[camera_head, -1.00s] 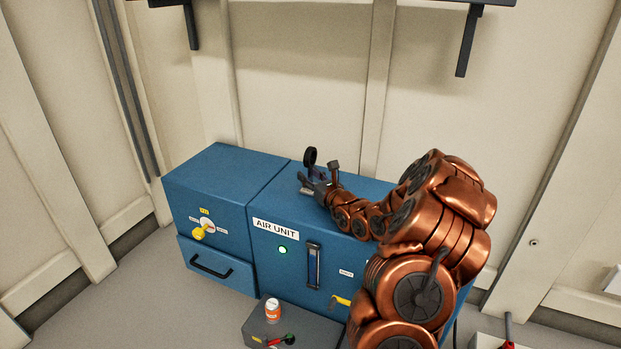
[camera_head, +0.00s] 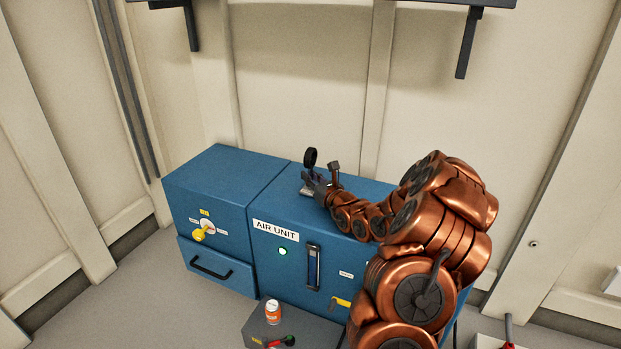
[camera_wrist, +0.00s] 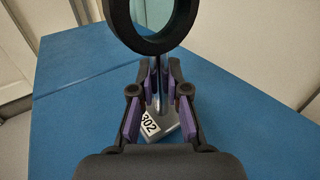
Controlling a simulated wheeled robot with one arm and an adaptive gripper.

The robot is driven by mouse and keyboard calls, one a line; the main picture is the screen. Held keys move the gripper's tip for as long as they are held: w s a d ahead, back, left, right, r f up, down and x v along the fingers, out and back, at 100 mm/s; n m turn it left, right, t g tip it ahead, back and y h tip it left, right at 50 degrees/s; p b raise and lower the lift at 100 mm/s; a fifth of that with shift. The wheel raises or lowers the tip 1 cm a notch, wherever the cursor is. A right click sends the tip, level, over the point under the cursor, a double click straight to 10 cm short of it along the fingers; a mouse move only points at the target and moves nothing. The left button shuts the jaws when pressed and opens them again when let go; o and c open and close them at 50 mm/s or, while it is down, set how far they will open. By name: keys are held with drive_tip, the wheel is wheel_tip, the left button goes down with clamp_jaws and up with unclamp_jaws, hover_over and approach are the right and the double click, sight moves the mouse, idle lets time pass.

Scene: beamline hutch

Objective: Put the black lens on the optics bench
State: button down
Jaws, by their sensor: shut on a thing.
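The black lens (camera_head: 310,157) is a black ring on a thin post with a grey foot, and it stands upright on top of the blue air unit. In the wrist view the lens ring (camera_wrist: 152,47) rises at the top, cut off by the edge, with pale glass inside. Its foot bears a label reading 302. My gripper (camera_head: 311,183) is low over the blue top. In the wrist view my gripper (camera_wrist: 160,92) is shut on the lens post, below the ring. No optics bench can be made out.
The blue air unit (camera_head: 262,258) stands against the cream wall, with a second blue cabinet (camera_head: 215,235) at its left. An orange-and-white bottle (camera_head: 272,311) stands on a grey box in front. A dark shelf (camera_head: 330,2) with brackets hangs above.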

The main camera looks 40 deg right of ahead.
sight(312, 169)
wheel_tip(312, 169, up, 4)
drive_tip(key=shift+f+p, duration=0.25)
drive_tip(key=shift+p, duration=0.6)
drive_tip(key=s+a, duration=0.1)
drive_tip(key=s, duration=0.1)
drive_tip(key=s+a+p, duration=0.1)
drive_tip(key=s+a, duration=0.1)
drive_tip(key=s+a+p, duration=0.1)
drive_tip(key=s+a, duration=0.1)
drive_tip(key=shift+s+a+r, duration=0.15)
drive_tip(key=shift+a+r, duration=0.05)
drive_tip(key=shift+r, duration=0.2)
drive_tip(key=shift+s+a+f+p, duration=0.1)
drive_tip(key=shift+a+p, duration=0.1)
drive_tip(key=shift+p, duration=0.75)
drive_tip(key=s+p, duration=0.1)
drive_tip(key=p, duration=0.2)
drive_tip(key=shift+a, duration=0.4)
drive_tip(key=shift+s+a+p, duration=0.1)
drive_tip(key=shift+p, duration=0.6)
drive_tip(key=shift+s+a+r+p, duration=0.1)
drive_tip(key=shift+s+r+p, duration=0.15)
drive_tip(key=shift+p, duration=0.5)
drive_tip(key=p, duration=0.3)
drive_tip(key=shift+s, duration=0.2)
